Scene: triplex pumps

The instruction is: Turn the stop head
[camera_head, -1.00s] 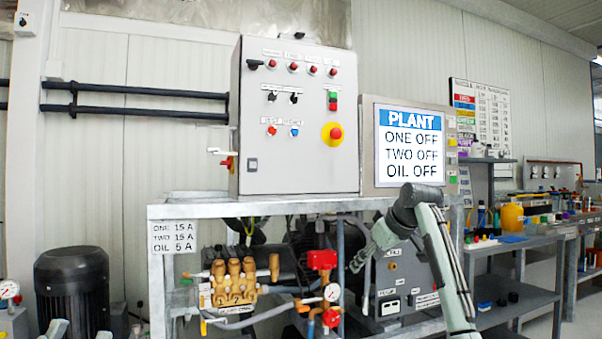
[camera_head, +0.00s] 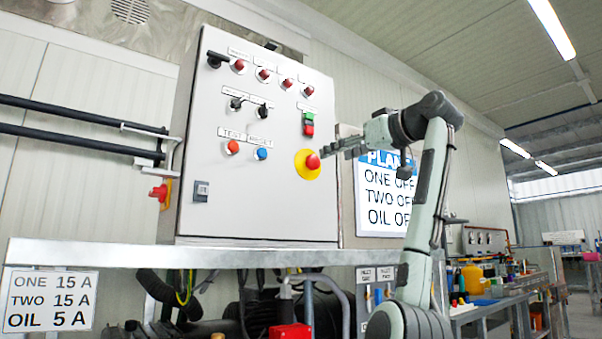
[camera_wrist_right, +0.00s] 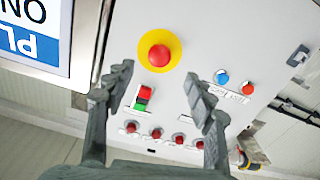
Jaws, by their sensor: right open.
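The stop head (camera_head: 313,161) is a red mushroom button on a yellow round plate, low on the right side of the grey control cabinet's front. In the right wrist view the stop head (camera_wrist_right: 159,56) sits ahead of the fingertips, centred a little left of the middle of the gap. My right gripper (camera_head: 335,148) reaches in from the right, its fingers pointing at the stop head. In the right wrist view the right gripper (camera_wrist_right: 160,82) is open and empty, with a finger on each side. Whether a fingertip touches the head is unclear. My left gripper is not in view.
The cabinet (camera_head: 262,205) also carries red lamps, black switches, a green-red button pair (camera_head: 309,124), and red and blue buttons near the stop head. A PLANT screen (camera_head: 385,200) stands right behind my arm. A metal bench rail (camera_head: 130,252) runs below.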

